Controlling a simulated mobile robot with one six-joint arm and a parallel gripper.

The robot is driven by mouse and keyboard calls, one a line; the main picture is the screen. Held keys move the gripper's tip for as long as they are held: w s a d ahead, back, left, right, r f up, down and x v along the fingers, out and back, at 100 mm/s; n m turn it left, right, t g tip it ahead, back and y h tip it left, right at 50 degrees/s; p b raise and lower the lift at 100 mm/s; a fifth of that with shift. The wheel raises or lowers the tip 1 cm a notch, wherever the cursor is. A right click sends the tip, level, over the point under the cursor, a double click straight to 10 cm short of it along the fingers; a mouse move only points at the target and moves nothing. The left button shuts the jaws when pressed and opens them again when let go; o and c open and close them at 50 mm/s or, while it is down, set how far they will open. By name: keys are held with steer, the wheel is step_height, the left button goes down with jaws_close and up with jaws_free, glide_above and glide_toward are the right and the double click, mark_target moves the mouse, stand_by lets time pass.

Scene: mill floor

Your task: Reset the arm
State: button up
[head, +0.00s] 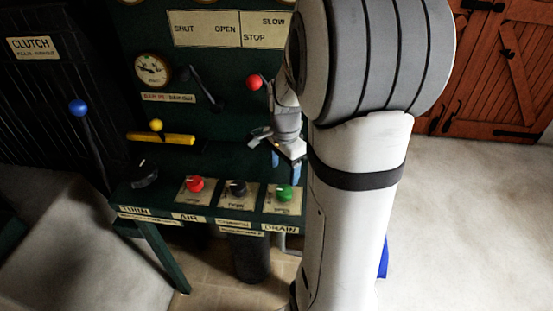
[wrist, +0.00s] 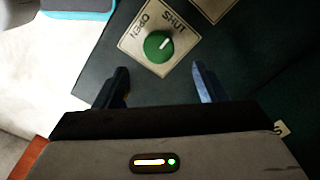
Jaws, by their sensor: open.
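My gripper (head: 286,162) hangs over the right end of the green control panel (head: 150,200), above the green drain knob (head: 285,193). In the wrist view my gripper (wrist: 163,88) is open, its two dark fingers apart with nothing between them. The green knob (wrist: 158,45) shows beyond the fingertips on a plate marked OPEN and SHUT, apart from them. Its white mark points up and right, toward SHUT. My own white arm covers much of the right half of the head view.
A red knob (head: 194,184) and a black knob (head: 237,188) sit left of the green one. A red-ball lever (head: 254,82) stands close behind my gripper. A blue-ball lever (head: 79,107) and yellow bar (head: 160,138) are farther left. The pale floor at right (head: 470,220) is clear.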

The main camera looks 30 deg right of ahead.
steer(key=s+a+r+n+t+p, duration=0.2)
steer(key=s+a+r+n, duration=0.7)
steer(key=n, duration=0.7)
steer(key=s+a, duration=0.3)
steer(key=shift+s+a+r+t, duration=0.2)
steer(key=shift+a+r+t, duration=0.05)
steer(key=shift+t, duration=0.05)
steer(key=shift+c, duration=0.2)
steer(key=c, duration=0.3)
steer(key=shift+a, duration=0.2)
steer(key=c, duration=0.3)
steer(key=shift+s, duration=0.15)
